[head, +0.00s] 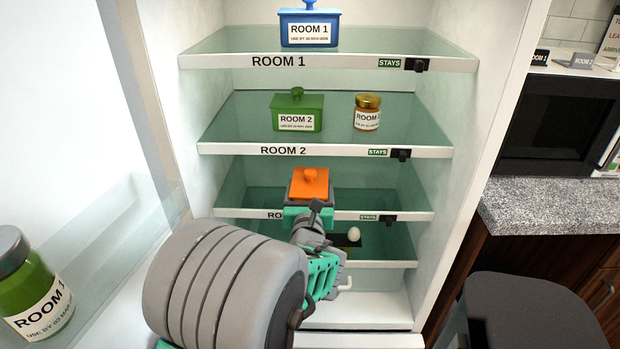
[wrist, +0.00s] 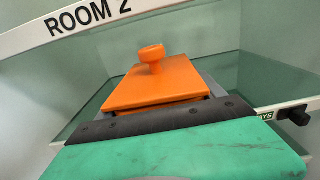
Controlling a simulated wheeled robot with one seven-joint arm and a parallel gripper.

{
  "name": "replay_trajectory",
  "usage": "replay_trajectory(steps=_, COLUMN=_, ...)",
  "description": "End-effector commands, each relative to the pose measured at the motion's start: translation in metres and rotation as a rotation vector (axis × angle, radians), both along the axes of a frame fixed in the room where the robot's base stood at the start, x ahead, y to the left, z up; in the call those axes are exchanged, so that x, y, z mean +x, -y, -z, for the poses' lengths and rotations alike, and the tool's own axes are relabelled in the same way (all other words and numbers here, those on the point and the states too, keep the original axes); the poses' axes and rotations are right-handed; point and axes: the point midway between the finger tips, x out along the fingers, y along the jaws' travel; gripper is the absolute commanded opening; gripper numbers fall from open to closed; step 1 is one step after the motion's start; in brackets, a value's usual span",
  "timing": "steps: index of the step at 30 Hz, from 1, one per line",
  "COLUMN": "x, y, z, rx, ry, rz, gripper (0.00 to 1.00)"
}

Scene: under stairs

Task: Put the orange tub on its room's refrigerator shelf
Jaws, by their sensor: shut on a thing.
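The orange tub (head: 310,184), with a knobbed orange lid, is at the opening of the third shelf, above its front edge. It also shows in the wrist view (wrist: 160,83), beyond the dark finger edge. My gripper (head: 309,210) is shut on the tub from the front. The tub's front and any label are hidden. The third shelf (head: 400,215) shows only "RO" of its room label; my gripper covers the rest. Whether the tub touches the shelf cannot be told.
The ROOM 2 shelf (head: 340,151) above holds a green tub (head: 297,110) and a jar (head: 367,112). The ROOM 1 shelf (head: 345,62) holds a blue tub (head: 309,28). A green jar (head: 36,285) stands in the door at left.

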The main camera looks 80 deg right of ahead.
Motion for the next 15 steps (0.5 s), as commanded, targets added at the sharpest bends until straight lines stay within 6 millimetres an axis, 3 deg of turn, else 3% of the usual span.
replay_trajectory(steps=6, x=0.013, y=0.05, z=-0.001, rx=-0.004, ry=0.001, rz=-0.004, gripper=0.05)
replay_trajectory(steps=15, x=0.022, y=0.093, z=-0.002, rx=-0.005, ry=0.0, rz=-0.002, gripper=0.05)
